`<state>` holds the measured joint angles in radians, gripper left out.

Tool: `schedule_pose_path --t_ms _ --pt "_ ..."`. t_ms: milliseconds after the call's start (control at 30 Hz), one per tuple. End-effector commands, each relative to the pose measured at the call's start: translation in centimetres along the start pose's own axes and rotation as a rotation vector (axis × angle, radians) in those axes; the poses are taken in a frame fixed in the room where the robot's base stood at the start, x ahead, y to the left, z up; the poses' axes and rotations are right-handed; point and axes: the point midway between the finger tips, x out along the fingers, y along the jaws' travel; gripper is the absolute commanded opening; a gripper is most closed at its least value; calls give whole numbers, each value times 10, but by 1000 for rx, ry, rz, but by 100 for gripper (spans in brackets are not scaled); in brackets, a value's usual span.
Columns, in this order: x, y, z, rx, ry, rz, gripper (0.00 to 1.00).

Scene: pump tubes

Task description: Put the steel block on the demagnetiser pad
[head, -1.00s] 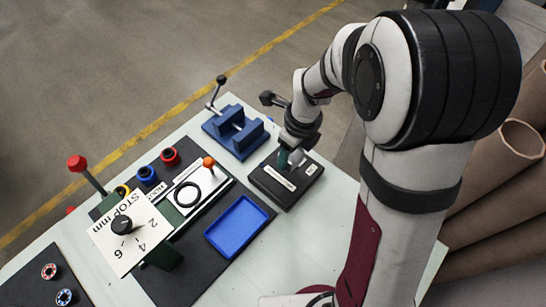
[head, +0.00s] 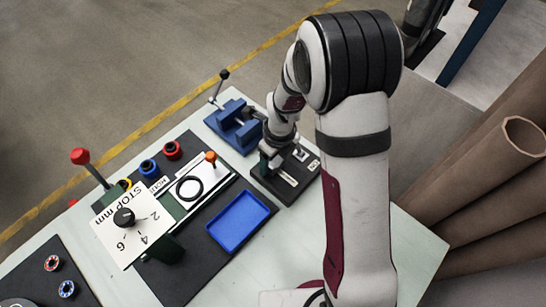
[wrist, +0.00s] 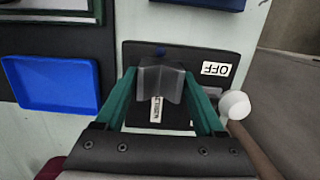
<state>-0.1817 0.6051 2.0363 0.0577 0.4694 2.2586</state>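The steel block (wrist: 160,82) is a dark grey notched piece between my green fingertips in the wrist view. My gripper (wrist: 160,88) appears closed on its two sides. The black demagnetiser pad (wrist: 140,54) lies behind and below it, with an OFF label and a second label partly covered by the block. In the head view the pad (head: 265,184) is on the table, and my gripper (head: 270,160) is low over its upper-left part. The block is hard to make out there. I cannot tell whether it touches the pad.
A white round knob (wrist: 235,105) stands at the pad's right edge. A blue vise (head: 236,128) is beyond the pad. A blue tray (head: 240,221) lies to its left. A control panel (head: 133,228) with a red-topped lever (head: 80,156) stands farther left.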

Motion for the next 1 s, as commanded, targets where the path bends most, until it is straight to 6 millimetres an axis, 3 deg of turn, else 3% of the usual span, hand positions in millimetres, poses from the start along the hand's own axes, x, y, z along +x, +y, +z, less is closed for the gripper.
schedule_pose_path --t_ms 33,100,467,800,1000 --pt "0 0 0 0 0 0 82" --pt "0 0 0 0 0 0 92" --pt "-8 0 1 1 -2 0 92" --pt "-88 -1 2 1 -4 -3 92" --pt "-121 0 1 0 -1 -1 92"
